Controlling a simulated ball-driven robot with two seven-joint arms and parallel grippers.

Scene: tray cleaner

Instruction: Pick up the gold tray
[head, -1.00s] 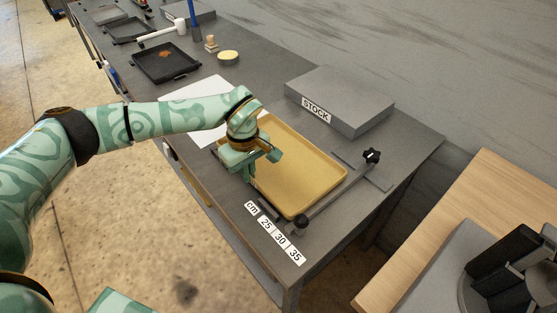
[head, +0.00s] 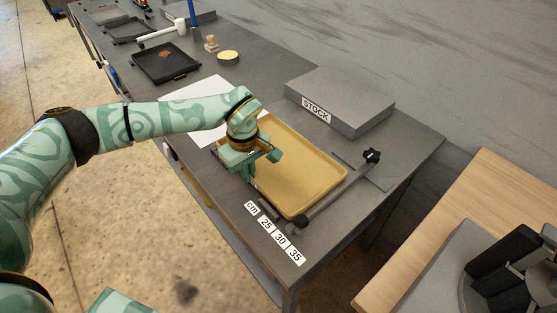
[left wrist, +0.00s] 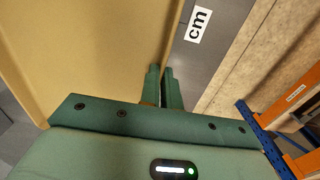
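The gold tray (head: 300,165) is a shallow rectangular pan lying on the grey bench near its front end. My left gripper (head: 250,172) is at the tray's left long side, pointing down. In the left wrist view the two green fingers (left wrist: 162,88) are close together, one on each side of the tray's rim, and the gold tray (left wrist: 90,50) fills the upper left. The fingers look shut on the rim, though the contact itself is partly hidden. My right gripper is not in view.
A sliding bar with a black knob (head: 371,156) lies along the tray's right end. A grey STOCK block (head: 340,98) stands behind. Number labels (head: 281,240) mark the front edge. A black tray (head: 165,62) and white paper sit farther left. A wooden table (head: 440,225) is at right.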

